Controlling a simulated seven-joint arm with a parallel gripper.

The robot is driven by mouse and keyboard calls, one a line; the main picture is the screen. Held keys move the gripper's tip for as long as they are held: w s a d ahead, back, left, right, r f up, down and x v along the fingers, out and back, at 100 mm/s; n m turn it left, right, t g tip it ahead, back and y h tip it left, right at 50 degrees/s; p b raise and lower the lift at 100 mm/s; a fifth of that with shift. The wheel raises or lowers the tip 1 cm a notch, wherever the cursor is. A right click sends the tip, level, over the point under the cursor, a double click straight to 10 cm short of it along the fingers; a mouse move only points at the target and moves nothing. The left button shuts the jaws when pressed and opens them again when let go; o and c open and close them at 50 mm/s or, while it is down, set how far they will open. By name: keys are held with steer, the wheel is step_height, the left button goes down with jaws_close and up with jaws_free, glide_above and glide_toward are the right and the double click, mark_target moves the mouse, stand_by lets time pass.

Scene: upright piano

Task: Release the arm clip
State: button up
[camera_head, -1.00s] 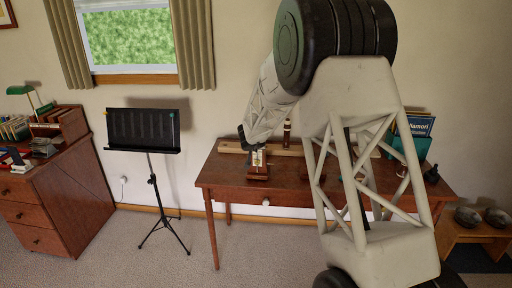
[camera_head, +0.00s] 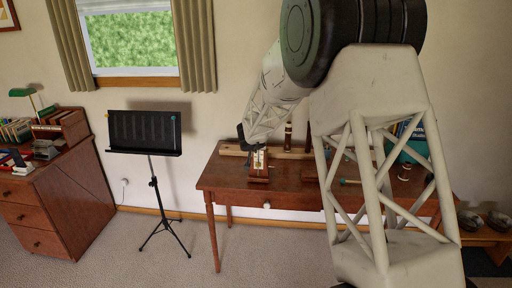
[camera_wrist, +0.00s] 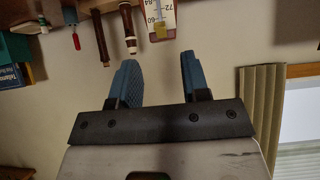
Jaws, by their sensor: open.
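A small wooden metronome (camera_head: 258,168) with a pale scale face stands on the brown table (camera_head: 225,182). In the wrist view its numbered scale (camera_wrist: 167,12) shows at the top edge, upside down, with a brass-coloured piece (camera_wrist: 158,33) on it. The arm clip is too small to make out. My gripper (camera_wrist: 158,60) is open and empty, its two blue fingers apart. The metronome shows beyond the gap between them, apart from both. In the head view my gripper (camera_head: 243,138) is small and dark, just above and left of the metronome.
A dark upright woodwind piece (camera_head: 288,136) stands right of the metronome. My arm covers much of the table's right side. A music stand (camera_head: 145,132) is left of the table. The table's front left is clear.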

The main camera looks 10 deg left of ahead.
steer(key=w+a+r+n+y, duration=0.1)
steer(key=w+a+r+y, duration=0.2)
steer(key=a+y, duration=0.15)
steer(key=shift+w+d+r+m+g+h, duration=0.1)
steer(key=shift+d+m+g+h, duration=0.15)
steer(key=shift+d+g+h, duration=1.05)
steer(key=shift+w+d+m+g+h, duration=0.1)
steer(key=shift+d+m+g+h, duration=0.15)
steer(key=shift+d+g+h, duration=1.05)
steer(key=shift+a+g+y, duration=0.3)
steer(key=shift+y, duration=0.05)
steer(key=x, duration=0.7)
steer(key=shift+w+f, duration=0.2)
steer(key=shift+f, duration=0.15)
jaws_close()
